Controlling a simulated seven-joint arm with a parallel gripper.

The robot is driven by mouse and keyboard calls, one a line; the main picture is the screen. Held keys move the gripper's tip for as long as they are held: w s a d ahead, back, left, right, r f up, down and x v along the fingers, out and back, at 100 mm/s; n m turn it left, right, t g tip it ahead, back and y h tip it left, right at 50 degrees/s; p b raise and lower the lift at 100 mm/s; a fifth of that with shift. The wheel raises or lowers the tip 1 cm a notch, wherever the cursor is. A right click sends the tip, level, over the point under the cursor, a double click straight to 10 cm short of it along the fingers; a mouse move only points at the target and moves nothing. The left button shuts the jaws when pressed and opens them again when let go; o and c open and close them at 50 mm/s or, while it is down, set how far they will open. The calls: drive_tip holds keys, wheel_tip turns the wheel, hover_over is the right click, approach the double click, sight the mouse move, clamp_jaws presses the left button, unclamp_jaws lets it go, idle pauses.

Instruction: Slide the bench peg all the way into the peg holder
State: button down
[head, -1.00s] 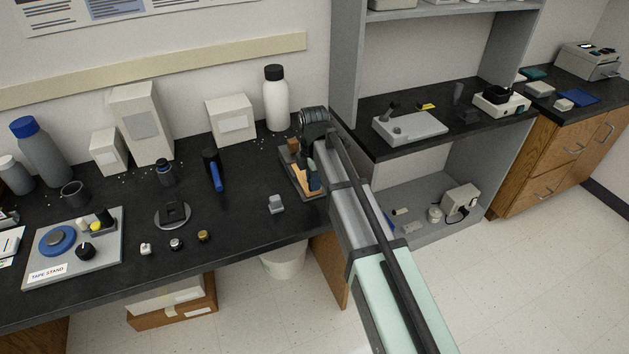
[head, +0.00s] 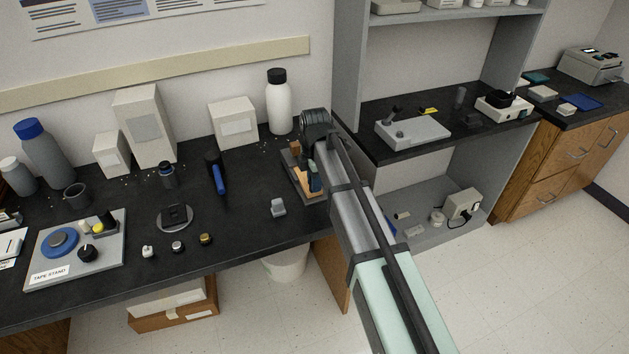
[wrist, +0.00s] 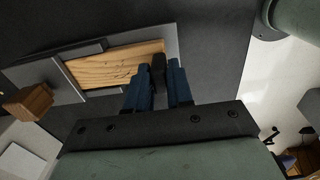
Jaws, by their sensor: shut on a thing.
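The bench peg (wrist: 115,66) appears as a flat, light wooden piece in the wrist view. It lies along the grey peg holder (wrist: 172,42), between raised grey edges. A darker brown wooden block (wrist: 28,101) sits at the holder's left end in the wrist view. My gripper (wrist: 160,75) has two blue fingers closed around a small black upright part at the right end of the wood. In the head view the peg's wood (head: 313,184) shows beside my gripper (head: 314,176), partly hidden by my arm. How deep the peg sits in the holder I cannot tell.
A blue-handled tool (head: 218,177) and a round stand (head: 174,218) are farther left. A white bottle (head: 279,102) stands behind. The shelf unit's grey side panel (head: 347,80) rises close behind my arm.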

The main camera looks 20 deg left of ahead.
drive_tip(key=shift+w+a, duration=1.45)
idle(2.0)
drive_tip(key=c, duration=0.9)
unclamp_jaws()
wheel_tip(320, 180, up, 14)
drive_tip(key=shift+s+d+f, duration=0.1)
